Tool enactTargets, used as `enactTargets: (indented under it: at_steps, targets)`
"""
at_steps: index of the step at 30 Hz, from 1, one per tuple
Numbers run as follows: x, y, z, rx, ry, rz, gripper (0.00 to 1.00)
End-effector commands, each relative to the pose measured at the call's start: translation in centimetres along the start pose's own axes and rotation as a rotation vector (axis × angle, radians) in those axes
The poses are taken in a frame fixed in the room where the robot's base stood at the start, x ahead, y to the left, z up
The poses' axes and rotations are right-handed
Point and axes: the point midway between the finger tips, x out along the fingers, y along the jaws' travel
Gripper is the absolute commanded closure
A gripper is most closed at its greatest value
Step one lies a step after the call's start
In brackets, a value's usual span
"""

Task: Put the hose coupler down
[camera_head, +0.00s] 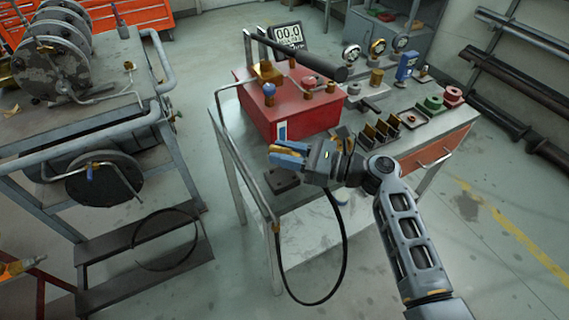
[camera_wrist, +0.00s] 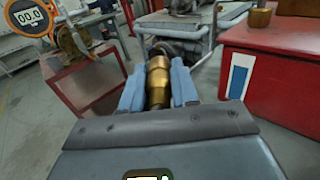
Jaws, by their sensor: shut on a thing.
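The brass hose coupler (camera_wrist: 157,84) sits between the two blue fingers of my gripper (camera_wrist: 158,92) in the wrist view. The fingers are shut on its sides, and it points away from the wrist. In the head view my gripper (camera_head: 285,158) shows in front of the red box, over the near left part of the workbench (camera_head: 315,235). Only a little of the coupler (camera_head: 284,149) shows there between the fingers. I cannot tell its height above the bench top.
The red box (camera_head: 285,108) stands close behind my gripper. A black hose (camera_head: 345,245) loops down the bench front. Dark racks (camera_head: 380,132), green and red parts (camera_head: 432,103) and gauges (camera_head: 378,47) fill the right and back. A cart with reels (camera_head: 55,60) stands left.

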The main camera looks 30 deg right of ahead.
Motion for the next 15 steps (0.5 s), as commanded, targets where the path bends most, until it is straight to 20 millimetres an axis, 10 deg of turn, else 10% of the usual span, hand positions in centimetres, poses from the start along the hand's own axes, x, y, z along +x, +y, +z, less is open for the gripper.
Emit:
enactTargets:
  at_steps: [15]
  targets:
    - [0.1, 0.0, -3.9, -0.001, 0.0, 0.0, 1.0]
